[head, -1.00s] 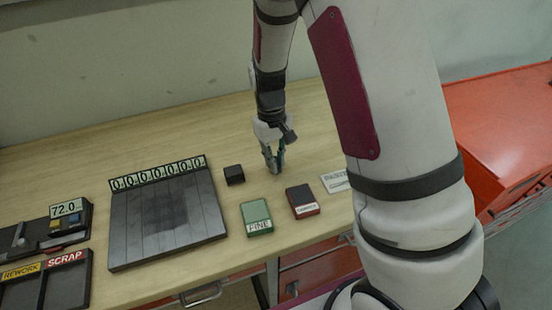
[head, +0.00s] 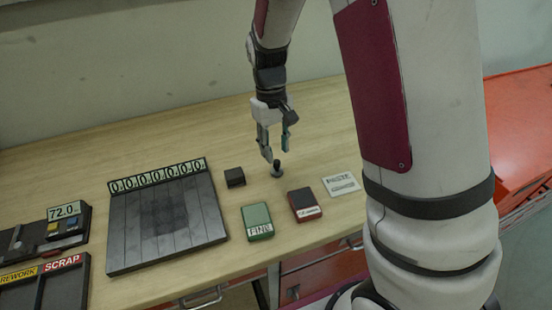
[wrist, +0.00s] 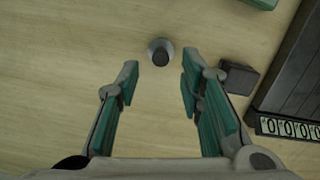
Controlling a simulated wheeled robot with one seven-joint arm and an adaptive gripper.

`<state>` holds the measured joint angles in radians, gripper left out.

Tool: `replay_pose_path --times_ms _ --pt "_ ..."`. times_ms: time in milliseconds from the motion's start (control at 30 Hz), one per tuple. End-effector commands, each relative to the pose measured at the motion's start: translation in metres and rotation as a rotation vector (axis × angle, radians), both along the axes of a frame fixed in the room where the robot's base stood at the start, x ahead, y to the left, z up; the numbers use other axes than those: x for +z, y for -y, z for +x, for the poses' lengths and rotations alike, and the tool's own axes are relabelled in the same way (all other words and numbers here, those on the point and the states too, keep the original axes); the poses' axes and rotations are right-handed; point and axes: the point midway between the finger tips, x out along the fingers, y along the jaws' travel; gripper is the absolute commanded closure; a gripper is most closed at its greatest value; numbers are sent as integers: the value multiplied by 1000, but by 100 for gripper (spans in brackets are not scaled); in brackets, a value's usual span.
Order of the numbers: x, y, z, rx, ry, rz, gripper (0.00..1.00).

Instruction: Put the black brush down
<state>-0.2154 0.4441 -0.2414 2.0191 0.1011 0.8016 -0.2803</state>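The black brush (head: 277,169) stands upright on the wooden table, a small dark handle on a round grey base. In the wrist view the brush (wrist: 160,52) is seen from above, just beyond the fingertips. My gripper (head: 278,153) is open and empty a little above and behind the brush, apart from it. In the wrist view both green-padded fingers of my gripper (wrist: 158,75) are spread wide with bare table between them.
A small black block (head: 235,177) lies close left of the brush. A green FINE box (head: 257,220), a red-and-black box (head: 304,204) and a white PASTE label (head: 341,184) lie in front. A dark slatted plate (head: 165,220) is left. Table behind is clear.

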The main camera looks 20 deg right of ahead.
Motion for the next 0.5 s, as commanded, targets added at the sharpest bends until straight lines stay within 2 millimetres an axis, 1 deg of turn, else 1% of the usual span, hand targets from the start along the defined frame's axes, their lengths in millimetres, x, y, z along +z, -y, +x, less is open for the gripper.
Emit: replay_pose_path --times_ms 33,200,300,500 --pt "11 -1 4 1 6 0 65" --pt "42 -2 6 1 5 0 65" --pt "54 -2 7 1 2 1 65" --pt "71 -2 5 -2 10 4 65"
